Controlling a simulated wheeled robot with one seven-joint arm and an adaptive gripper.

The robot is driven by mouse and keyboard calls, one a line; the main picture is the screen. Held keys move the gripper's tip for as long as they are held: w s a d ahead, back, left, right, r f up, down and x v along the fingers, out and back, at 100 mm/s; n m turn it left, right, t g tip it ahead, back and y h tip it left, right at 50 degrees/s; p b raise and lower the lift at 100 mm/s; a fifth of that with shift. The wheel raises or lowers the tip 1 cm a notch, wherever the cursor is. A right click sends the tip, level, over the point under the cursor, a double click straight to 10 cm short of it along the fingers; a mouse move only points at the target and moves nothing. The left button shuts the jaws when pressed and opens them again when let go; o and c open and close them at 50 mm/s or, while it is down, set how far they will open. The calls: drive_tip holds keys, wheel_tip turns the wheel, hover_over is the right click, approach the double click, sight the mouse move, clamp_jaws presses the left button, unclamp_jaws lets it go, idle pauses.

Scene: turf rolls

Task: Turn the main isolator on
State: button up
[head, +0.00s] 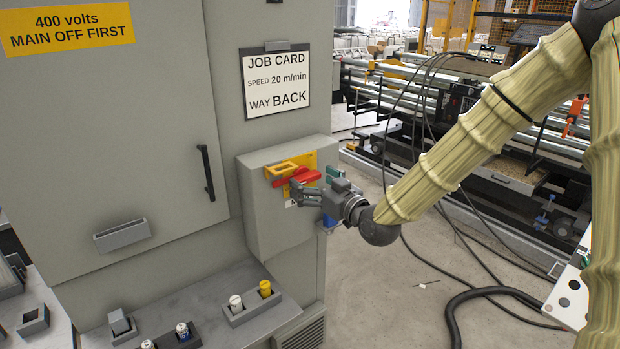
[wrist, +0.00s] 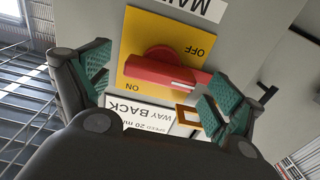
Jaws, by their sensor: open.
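The main isolator is a red rotary handle (head: 296,177) on a yellow plate (head: 273,172), on the side of a grey box. In the wrist view the handle (wrist: 165,72) shows a round hub and a bar running across the yellow plate (wrist: 147,27), which is marked OFF and ON. I cannot tell for sure which mark it points to. My gripper (head: 312,184) is open in front of the handle. In the wrist view the green-padded fingers of my gripper (wrist: 157,84) stand either side of the bar, the right one near its end. Contact is not clear.
A job card (head: 276,85) hangs above the isolator box (head: 262,222). A grey cabinet door with a black handle (head: 206,172) is to the left. A ledge below holds yellow and white knobs (head: 265,289). Cables (head: 452,310) lie on the floor at right, before a roller machine.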

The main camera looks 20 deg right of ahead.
drive_tip(key=shift+w+a, duration=0.2)
drive_tip(key=shift+w, duration=0.25)
drive_tip(key=c, duration=1)
